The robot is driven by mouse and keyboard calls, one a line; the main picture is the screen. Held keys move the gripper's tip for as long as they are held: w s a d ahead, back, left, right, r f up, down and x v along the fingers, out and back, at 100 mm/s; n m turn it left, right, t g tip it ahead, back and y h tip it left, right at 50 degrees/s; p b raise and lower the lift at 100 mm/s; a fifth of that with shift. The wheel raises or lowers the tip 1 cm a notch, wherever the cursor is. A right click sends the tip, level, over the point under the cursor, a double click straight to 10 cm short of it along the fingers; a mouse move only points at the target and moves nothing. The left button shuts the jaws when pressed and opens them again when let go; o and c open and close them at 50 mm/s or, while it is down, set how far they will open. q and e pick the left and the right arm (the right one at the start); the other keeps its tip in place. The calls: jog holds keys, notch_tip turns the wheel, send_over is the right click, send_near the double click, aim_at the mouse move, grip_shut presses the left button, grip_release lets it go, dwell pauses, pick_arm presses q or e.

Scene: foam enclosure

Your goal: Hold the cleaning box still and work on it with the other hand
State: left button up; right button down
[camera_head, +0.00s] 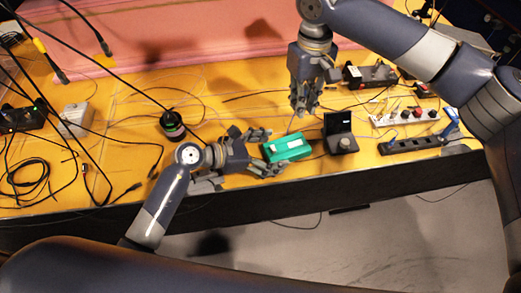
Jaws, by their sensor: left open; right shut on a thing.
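The cleaning box is a small green box (295,154) with white patches on top, lying on the yellow table near its front edge. My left gripper (268,152) comes in from the left and is open at the box's left end, with a finger on either side. I cannot tell whether the fingers touch it. My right gripper (305,110) points down above the table behind the box, a little to its right. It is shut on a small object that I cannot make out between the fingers.
An open black case (338,124) with a round grey piece stands right of the box. Power strips (408,116) lie farther right. A black round device (172,124) and many loose cables are on the left. Pink foam (190,35) walls the back.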

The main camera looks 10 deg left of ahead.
pick_arm(q)
jog(key=shift+d+f, duration=0.1)
jog(key=shift+d, duration=0.1)
jog(key=shift+w, duration=0.1)
jog(key=c, duration=1.2)
jog(key=shift+c, duration=0.2)
pick_arm(e)
jog(key=shift+a+f, duration=0.15)
jog(key=shift+f, duration=2.8)
